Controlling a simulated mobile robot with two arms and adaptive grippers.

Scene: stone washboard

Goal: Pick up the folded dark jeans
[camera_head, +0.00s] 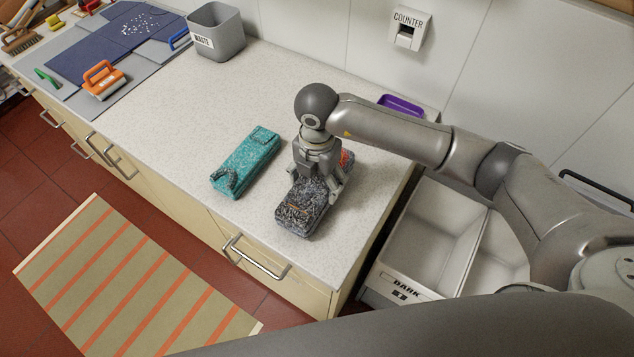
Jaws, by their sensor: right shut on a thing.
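The folded dark jeans (299,214) are a dark grey, speckled bundle with an orange mark, lying on the pale stone counter (180,115) near its front edge. My right gripper (318,180) reaches down over the bundle from above and is shut on it. The fingers and wrist hide part of the bundle's middle and far end. I cannot tell whether the bundle is clear of the counter. My left gripper is not in view.
A folded teal garment (246,162) lies just left of the jeans. A grey waste bin (216,32), an orange-handled brush (103,80) and a purple item (401,104) are on the counter. A bin labelled DARK (403,286) stands right of the counter, below it.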

